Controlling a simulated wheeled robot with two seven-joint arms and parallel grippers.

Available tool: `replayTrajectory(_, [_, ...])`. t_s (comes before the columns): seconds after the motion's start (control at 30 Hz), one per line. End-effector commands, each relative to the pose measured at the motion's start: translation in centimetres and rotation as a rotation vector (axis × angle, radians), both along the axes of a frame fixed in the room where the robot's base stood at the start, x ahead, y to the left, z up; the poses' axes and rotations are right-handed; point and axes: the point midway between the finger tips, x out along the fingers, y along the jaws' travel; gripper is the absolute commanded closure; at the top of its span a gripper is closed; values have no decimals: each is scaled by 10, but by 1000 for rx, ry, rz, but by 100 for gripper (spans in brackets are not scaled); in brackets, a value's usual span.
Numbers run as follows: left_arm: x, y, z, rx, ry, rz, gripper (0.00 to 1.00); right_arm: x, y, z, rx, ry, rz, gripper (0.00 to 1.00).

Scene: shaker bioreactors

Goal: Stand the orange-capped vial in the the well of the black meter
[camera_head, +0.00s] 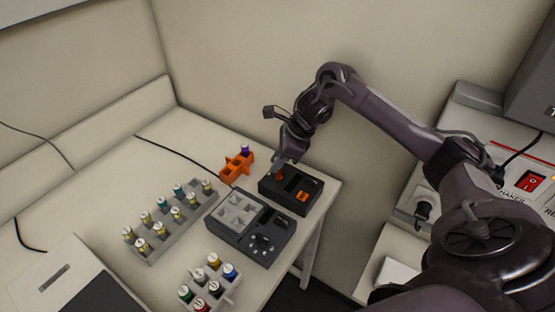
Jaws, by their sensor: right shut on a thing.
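The black meter (289,199) lies near the far right corner of the table, with an orange patch (302,196) on its top. My right gripper (281,163) points down over the meter's left part and is shut on the orange-capped vial (279,175). Only a small orange bit of the vial shows at the fingertips. It is at the meter's top, but I cannot tell whether it is inside the well or just above it. My left gripper is not in view.
An orange holder (237,167) with a purple-capped vial (244,149) stands left of the meter. A grey device (274,250) sits in front of it. A rack (152,256) of several vials is at left, another rack (231,295) nearer. A shaker (520,178) stands at right.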

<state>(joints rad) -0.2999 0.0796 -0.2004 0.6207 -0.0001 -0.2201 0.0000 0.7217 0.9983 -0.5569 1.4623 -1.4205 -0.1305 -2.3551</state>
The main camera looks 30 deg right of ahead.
Motion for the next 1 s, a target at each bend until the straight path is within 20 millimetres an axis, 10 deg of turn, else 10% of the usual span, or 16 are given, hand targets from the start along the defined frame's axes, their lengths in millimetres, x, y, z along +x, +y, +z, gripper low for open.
replayTrajectory(1.0, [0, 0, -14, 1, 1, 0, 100, 0, 0, -14, 0, 0, 0, 98])
